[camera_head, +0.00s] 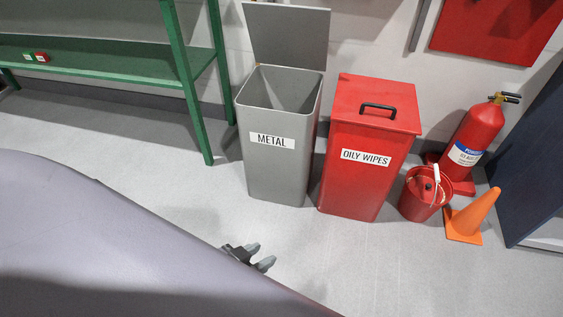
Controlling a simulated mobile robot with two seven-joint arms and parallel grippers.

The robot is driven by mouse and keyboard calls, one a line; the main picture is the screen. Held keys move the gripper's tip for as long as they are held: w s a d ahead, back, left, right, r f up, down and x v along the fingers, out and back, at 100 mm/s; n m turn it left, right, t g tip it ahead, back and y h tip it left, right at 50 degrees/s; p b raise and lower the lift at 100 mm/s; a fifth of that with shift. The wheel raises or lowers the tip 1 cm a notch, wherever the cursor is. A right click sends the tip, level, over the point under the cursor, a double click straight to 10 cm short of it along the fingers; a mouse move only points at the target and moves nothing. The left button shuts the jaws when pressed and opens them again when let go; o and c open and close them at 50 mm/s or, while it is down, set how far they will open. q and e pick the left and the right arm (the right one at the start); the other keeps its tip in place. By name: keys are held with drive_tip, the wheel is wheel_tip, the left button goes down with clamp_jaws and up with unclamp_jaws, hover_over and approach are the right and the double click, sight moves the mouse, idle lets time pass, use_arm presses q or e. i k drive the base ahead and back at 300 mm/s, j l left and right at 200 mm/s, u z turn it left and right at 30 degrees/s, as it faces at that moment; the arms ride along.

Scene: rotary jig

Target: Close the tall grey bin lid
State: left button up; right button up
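The tall grey bin (271,178), labelled METAL, stands on the floor against the wall. Its flat grey lid (287,38) is open and stands up behind the bin's mouth, near the wall. The bin looks empty inside as far as I can see. My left gripper (264,255) shows past the edge of my arm at the lower middle, in front of the bin and apart from it. Its two fingertips are spaced apart with nothing between them. My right gripper is not in view.
A red OILY WIPES bin (364,188) with a closed, handled lid stands close to the right. Further right are a red bucket (417,203), an orange cone (472,218) and a fire extinguisher (475,135). A green shelf (120,68) stands left. The floor before the bins is clear.

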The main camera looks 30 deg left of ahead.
sight(296, 36)
drive_tip(key=i+j+z, duration=0.1)
drive_tip(key=j, duration=0.25)
drive_tip(key=i+j, duration=0.2)
drive_tip(key=j, duration=0.15)
drive_tip(key=i+j+z, duration=0.15)
drive_tip(key=j, duration=0.2)
